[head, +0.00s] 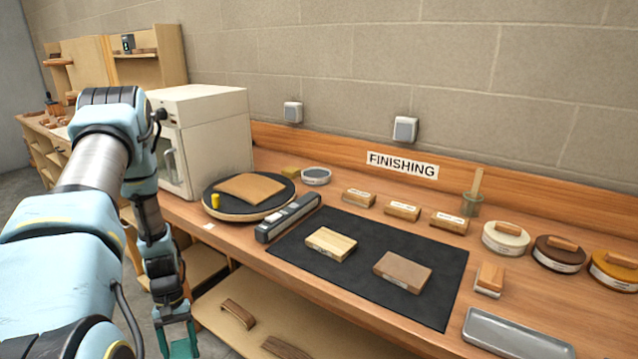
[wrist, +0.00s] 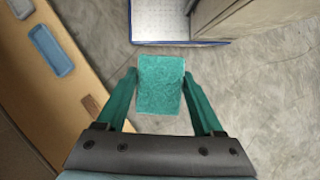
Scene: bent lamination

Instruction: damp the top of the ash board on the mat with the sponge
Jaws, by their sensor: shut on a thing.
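A black mat (head: 432,247) lies on the bench with two small boards on it. The pale, straight-grained board (head: 331,243), which looks like the ash one, lies on the left of the mat. A darker brown board (head: 402,271) lies to its right. My gripper (head: 180,345) hangs low at the left, off the front of the bench and away from the mat. In the wrist view my gripper (wrist: 160,85) is shut on a teal sponge (wrist: 160,92), held between the fingertips above the floor. In the head view the sponge is hard to tell from the fingers.
A black turntable (head: 275,205) with a curved board stands left of the mat, beside a grey level-like bar (head: 288,217). Labelled blocks (head: 402,211) and round tins (head: 506,238) line the back. A grey tray (head: 518,334) is at front right. A shelf (head: 270,320) lies below the bench.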

